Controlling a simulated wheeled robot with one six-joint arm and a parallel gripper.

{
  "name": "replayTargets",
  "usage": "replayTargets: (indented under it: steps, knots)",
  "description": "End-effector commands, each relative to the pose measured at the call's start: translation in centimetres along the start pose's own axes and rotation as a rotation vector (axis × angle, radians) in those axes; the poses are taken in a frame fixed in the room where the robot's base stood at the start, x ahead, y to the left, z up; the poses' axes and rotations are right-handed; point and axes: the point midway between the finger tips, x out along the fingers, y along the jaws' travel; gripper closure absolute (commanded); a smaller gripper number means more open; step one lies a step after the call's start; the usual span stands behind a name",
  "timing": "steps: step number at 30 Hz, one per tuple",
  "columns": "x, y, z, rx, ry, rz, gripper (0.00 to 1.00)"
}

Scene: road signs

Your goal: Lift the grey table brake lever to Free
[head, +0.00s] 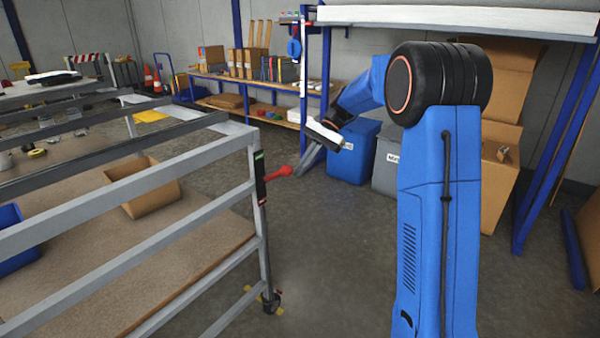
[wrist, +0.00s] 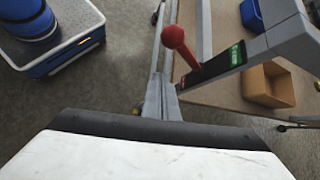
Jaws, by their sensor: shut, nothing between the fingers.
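The grey table (head: 240,190) is an open metal frame on the left of the head view. Its brake lever (head: 279,172) has a red knob and sticks out to the right of a black plate (head: 259,180) on the corner post, roughly level. The plate has a green label at its top end. In the wrist view the red lever (wrist: 176,42) shows beside the plate (wrist: 212,68). My gripper (head: 304,171) is shut and empty, just right of the knob in the head view. In the wrist view the fingers (wrist: 162,80) point near the lever; contact is not clear.
A castor (head: 271,301) stands under the table's corner. Behind my arm are a blue bin (head: 352,155) and a grey bin (head: 388,165). The floor right of the table is clear.

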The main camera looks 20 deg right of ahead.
Motion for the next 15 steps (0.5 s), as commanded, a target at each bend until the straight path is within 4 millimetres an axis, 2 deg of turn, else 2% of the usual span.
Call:
replayTargets:
  steps: [9, 15]
  knots:
    - [-4.8, -2.1, -0.6, 0.0, 0.001, 0.0, 1.0]
    - [-6.5, -2.9, -0.7, 0.001, 0.0, 0.0, 1.0]
